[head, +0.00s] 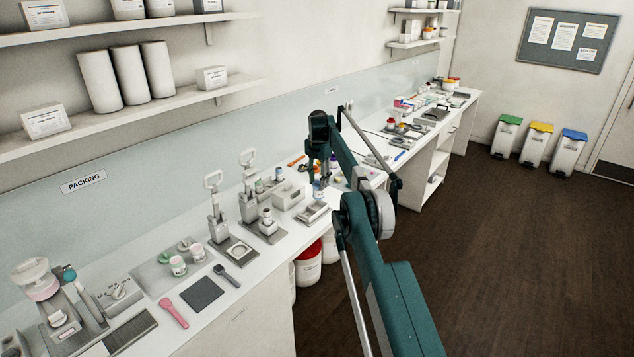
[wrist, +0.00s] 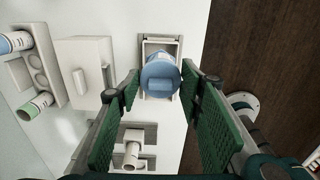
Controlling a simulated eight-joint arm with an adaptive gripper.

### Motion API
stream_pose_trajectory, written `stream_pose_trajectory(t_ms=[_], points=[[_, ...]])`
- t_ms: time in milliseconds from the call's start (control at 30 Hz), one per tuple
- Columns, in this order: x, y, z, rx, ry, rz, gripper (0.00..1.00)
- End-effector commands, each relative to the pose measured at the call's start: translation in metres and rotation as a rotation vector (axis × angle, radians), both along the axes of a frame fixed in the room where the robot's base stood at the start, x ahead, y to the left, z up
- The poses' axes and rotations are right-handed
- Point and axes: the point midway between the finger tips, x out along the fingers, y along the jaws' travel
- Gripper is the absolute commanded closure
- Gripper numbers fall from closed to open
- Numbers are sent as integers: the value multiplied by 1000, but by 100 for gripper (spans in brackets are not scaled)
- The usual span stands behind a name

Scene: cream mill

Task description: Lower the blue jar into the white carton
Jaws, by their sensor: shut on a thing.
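The blue jar (wrist: 160,78) shows its round blue lid and a pale, printed side in the wrist view. In the head view the jar (head: 317,188) hangs below my gripper (head: 319,166). My gripper's green fingers (wrist: 160,84) are on both sides of the jar, shut on it. The white carton (wrist: 146,46) is a small open box lying beneath the jar. In the head view the carton (head: 314,215) sits on the counter just below the jar. The jar covers much of the opening, so its exact height over the rim is hard to tell.
A white lidded box (wrist: 84,72) stands left of the carton, with a holder of small jars (wrist: 28,62) farther left. A grey-white fixture (wrist: 133,150) is nearby. The counter edge and dark floor (wrist: 245,50) lie to the right in the wrist view.

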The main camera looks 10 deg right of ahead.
Motion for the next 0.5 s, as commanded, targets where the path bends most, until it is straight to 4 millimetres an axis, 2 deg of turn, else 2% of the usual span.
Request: stream_pose_trajectory(t_ms=[267,500], points=[[0,0,-2,0,0,0,70],[0,0,-12,0,0,0,70]])
